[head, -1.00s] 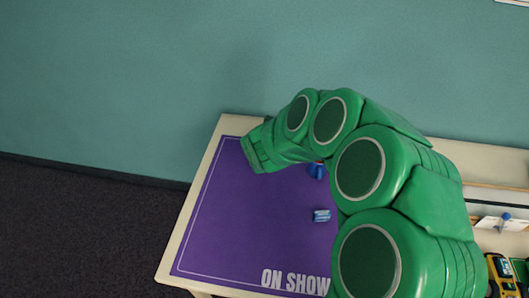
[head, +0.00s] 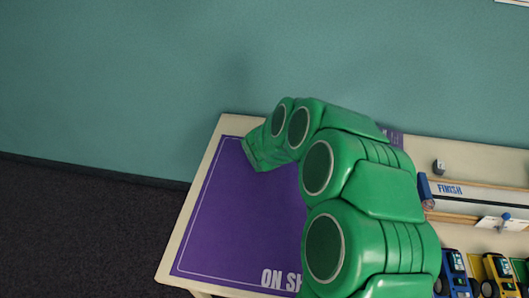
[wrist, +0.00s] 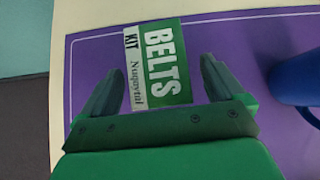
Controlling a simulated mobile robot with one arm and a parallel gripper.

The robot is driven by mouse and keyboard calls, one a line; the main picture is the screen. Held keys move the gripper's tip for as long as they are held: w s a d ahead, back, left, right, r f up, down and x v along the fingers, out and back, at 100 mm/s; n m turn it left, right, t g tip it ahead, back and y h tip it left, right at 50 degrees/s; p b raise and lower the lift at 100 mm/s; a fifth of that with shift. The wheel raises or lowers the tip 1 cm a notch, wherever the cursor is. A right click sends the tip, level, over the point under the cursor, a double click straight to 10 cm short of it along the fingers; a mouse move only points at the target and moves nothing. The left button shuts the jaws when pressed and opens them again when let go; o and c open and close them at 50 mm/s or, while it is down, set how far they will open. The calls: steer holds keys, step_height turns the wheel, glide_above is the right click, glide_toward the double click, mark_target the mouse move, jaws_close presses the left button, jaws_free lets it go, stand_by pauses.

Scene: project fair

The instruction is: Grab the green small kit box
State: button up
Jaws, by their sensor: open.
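The green small kit box (wrist: 165,47), with a white label reading "BELTS KIT", lies on the purple mat (wrist: 85,75) in the wrist view. My gripper (wrist: 160,68) is open, with one finger on either side of the box's near part. No clear contact between fingers and box shows. In the head view my gripper (head: 258,155) is over the far left corner of the purple mat (head: 225,225); the box is hidden there.
A blue mug-like object (wrist: 296,75) stands close to the right finger in the wrist view. In the head view, a track marked FINISH (head: 470,193) and toy trucks, one blue (head: 455,272) and one yellow (head: 498,272), are right of my arm. The mat's left part is clear.

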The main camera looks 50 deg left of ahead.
steer(key=shift+x, duration=1.5)
steer(key=shift+c, duration=0.4)
steer(key=c, duration=1)
steer(key=shift+c, duration=0.2)
steer(key=shift+r, duration=0.15)
